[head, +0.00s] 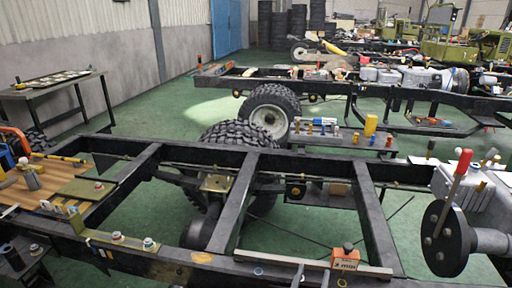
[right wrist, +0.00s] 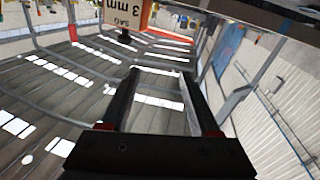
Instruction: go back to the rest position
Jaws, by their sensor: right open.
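My right gripper (head: 311,276) shows only as two dark finger ends at the bottom edge of the head view. In the right wrist view its two black fingers (right wrist: 159,76) stand apart with nothing between them. An orange and white block (head: 344,259) marked 3 mm, with a dark knob on top, is close by to the right of the fingers in the head view. The block also shows upside down at the top of the right wrist view (right wrist: 130,12), apart from the fingers. My left gripper is not in view.
A black chassis frame (head: 258,183) fills the foreground, with a straight pale bar (head: 275,259) near its front rail. A red-tipped handle (head: 460,175) and a dark disc (head: 447,240) stand at the right. A wooden board (head: 57,178) with tools lies left. Green floor (head: 200,108) is open behind.

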